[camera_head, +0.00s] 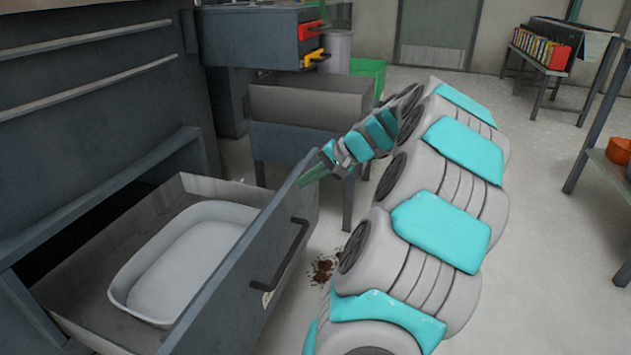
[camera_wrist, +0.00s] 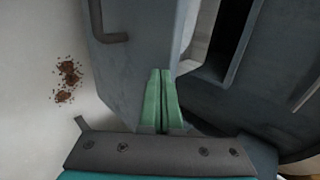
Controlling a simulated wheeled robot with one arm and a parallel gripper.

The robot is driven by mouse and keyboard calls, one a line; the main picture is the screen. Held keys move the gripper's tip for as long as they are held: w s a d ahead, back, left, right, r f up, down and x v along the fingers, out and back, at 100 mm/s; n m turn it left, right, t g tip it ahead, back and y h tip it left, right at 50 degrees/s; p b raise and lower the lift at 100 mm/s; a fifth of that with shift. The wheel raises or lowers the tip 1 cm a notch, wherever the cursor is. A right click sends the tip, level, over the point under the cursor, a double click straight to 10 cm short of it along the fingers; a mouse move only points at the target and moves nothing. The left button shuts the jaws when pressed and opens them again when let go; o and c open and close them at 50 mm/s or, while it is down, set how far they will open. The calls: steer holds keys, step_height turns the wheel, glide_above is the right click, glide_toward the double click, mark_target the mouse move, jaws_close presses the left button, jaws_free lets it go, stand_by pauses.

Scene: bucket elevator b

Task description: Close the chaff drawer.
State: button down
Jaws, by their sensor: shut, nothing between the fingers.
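The chaff drawer stands pulled out of a dark grey cabinet at the left, its grey front panel (camera_head: 248,270) facing right. A dark bar handle (camera_head: 282,258) is on that panel; it also shows in the wrist view (camera_wrist: 105,30). A white tray (camera_head: 150,290) sits inside the drawer. My gripper (camera_head: 306,176) is at the upper far corner of the front panel, its green fingers together and empty. In the wrist view the fingers (camera_wrist: 161,74) point along the panel's edge (camera_wrist: 140,60); I cannot tell whether they touch it.
A grey open bin (camera_head: 310,104) on a stand is just behind my gripper. Brown crumbs (camera_head: 324,268) lie on the floor right of the drawer. A workbench (camera_head: 250,40) with red and yellow handles is at the back. A shelf with an orange pot (camera_head: 619,150) stands right.

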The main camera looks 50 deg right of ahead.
steer(key=shift+w, duration=0.15)
steer(key=w+a+p, duration=0.3)
steer(key=w+a, duration=0.2)
steer(key=w, duration=0.7)
steer(key=w+a+p, duration=0.4)
steer(key=w+a, duration=0.1)
steer(key=w, duration=0.8)
steer(key=w+a+p, duration=0.4)
steer(key=w+a, duration=0.1)
steer(key=w, duration=0.7)
steer(key=shift+w+a, duration=0.3)
steer(key=shift+a, duration=0.05)
steer(key=shift+r, duration=0.15)
